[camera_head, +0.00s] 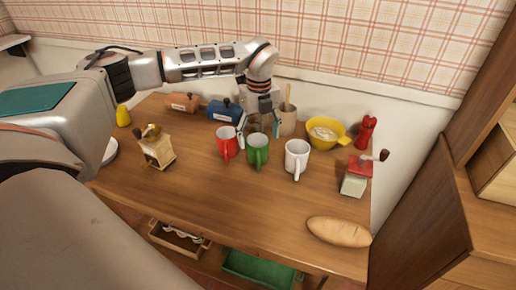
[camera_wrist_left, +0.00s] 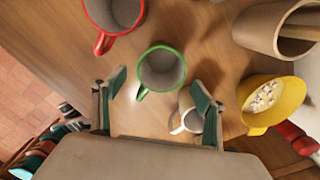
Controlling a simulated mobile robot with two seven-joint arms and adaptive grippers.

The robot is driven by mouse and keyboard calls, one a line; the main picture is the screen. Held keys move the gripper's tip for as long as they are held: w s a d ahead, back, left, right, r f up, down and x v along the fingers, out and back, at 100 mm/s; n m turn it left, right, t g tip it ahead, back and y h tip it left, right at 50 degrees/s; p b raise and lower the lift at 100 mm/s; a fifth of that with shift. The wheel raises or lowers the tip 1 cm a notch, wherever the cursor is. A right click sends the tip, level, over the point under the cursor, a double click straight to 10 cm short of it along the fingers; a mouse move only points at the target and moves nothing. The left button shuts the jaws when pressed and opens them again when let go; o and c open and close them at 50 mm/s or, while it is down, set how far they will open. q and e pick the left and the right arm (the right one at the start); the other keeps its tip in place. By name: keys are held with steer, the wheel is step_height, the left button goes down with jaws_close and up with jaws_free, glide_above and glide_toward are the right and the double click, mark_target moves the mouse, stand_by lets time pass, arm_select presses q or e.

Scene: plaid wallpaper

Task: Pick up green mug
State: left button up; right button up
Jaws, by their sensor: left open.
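The green mug (camera_head: 258,150) stands upright on the wooden table, between the red mug (camera_head: 228,141) and the white mug (camera_head: 297,157). My left gripper (camera_head: 258,126) is open just above and behind the green mug, pointing down, with its fingers spread. In the left wrist view the green mug (camera_wrist_left: 162,72) shows its open, empty top between and a little beyond the two fingertips (camera_wrist_left: 158,80). Its handle points toward the lower left there. I cannot tell whether a finger touches it. The white mug (camera_wrist_left: 187,121) is partly hidden by one finger. My right gripper is not in view.
The red mug is close on one side. Behind stand a utensil crock (camera_head: 287,121), blue canister (camera_head: 224,111) and yellow bowl (camera_head: 326,132). A coffee grinder (camera_head: 157,150), red grinder (camera_head: 357,176) and bread (camera_head: 339,232) sit farther out. The table's front middle (camera_head: 230,205) is clear.

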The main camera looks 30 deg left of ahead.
mark_target(257, 144)
arm_select(q)
step_height(257, 144, down, 3)
steer(key=shift+s+r, duration=0.1)
steer(key=shift+r, duration=0.1)
step_height(257, 144, down, 5)
steer(key=shift+a+r, duration=0.1)
steer(key=c, duration=1.4)
